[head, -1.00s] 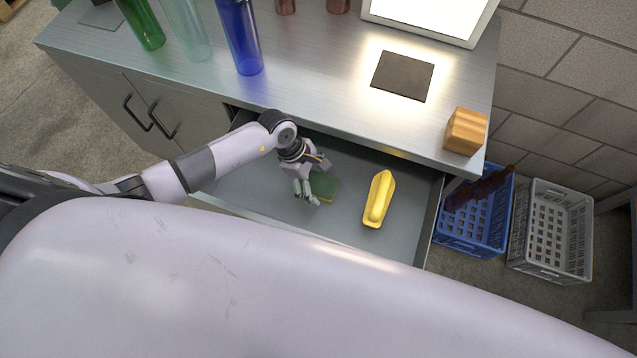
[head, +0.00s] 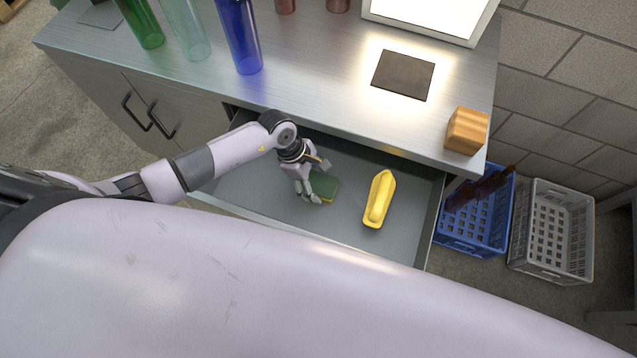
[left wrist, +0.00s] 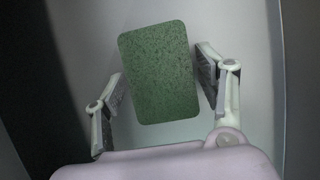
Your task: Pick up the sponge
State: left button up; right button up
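The sponge (head: 323,186) lies in the open drawer, with a green top and a thin yellow edge. In the left wrist view the green face of the sponge (left wrist: 160,72) is between the two fingers. My left gripper (head: 311,196) is in the drawer at the sponge and hides part of it in the head view. In the left wrist view the left gripper (left wrist: 161,85) is open, with a finger on each side of the sponge; a small gap shows at the left finger. My right gripper is not in view.
A yellow object (head: 379,199) lies in the drawer (head: 345,229) to the right of the sponge. The counter (head: 310,95) above holds several bottles, a dark pad (head: 403,75) and a wooden block (head: 466,131). Blue (head: 470,235) and grey crates (head: 552,230) stand at right.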

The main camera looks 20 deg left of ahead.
aim_at(316, 183)
pick_arm(q)
jog(key=c, duration=0.4)
jog(key=shift+r+p, duration=0.2)
jog(key=shift+p, duration=0.15)
notch_tip(316, 183, up, 20)
jog(key=b, duration=0.1)
jog(key=shift+o, duration=0.7)
jog(key=c, duration=0.5)
